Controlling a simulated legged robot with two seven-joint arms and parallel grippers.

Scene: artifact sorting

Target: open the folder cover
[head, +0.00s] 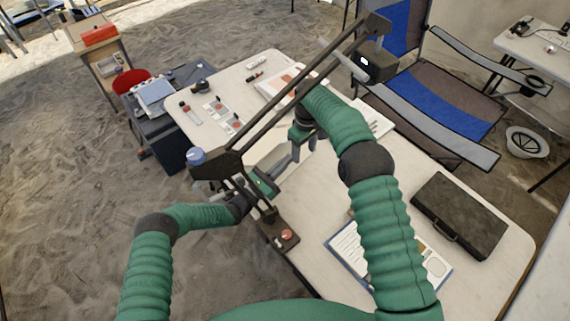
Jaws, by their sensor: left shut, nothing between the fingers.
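A pale folder or sheet with a reddish-brown picture (285,82) lies on the far part of the white table, partly behind the lamp arm. White papers or a booklet (376,118) lie to the right of my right forearm. I cannot tell for sure which of these is the folder. My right gripper (302,146) points down over the middle of the table, near the pale folder's near side; its finger gap is unclear. My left gripper (267,183) is shut and empty at the table's left edge, partly hidden by the lamp arm.
A dark jointed desk lamp (300,93) stretches across the table between my arms. A black case (459,214) and a blue-edged board with papers (345,246) lie at the near right. Small cards (217,107) lie at the far left. A folding chair (430,85) stands behind.

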